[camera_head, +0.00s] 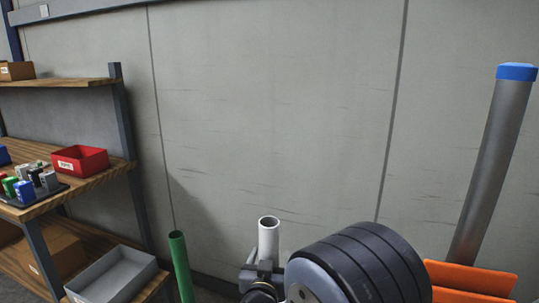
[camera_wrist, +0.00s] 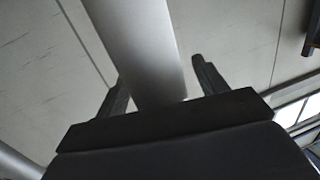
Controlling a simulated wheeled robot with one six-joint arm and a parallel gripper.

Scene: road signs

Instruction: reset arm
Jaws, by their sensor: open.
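My gripper (camera_wrist: 158,70) is open in the wrist view, with one dark finger on each side of a pale grey tube (camera_wrist: 140,45). The tube runs down from the top edge, and its near end meets the dark gripper body. I cannot tell whether the fingers touch it. In the head view, a pale upright tube (camera_head: 268,242) with an open top rises beside dark parts of my arm's end, and its lower part is hidden. The fingers are not clear in that view.
A green tube (camera_head: 181,265) stands left of the pale one. A grey post with a blue cap (camera_head: 488,165) leans at right above orange parts (camera_head: 470,278). A wooden shelf (camera_head: 105,178) at left holds a red bin (camera_head: 80,159) and a grey bin (camera_head: 112,275). A wall stands behind.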

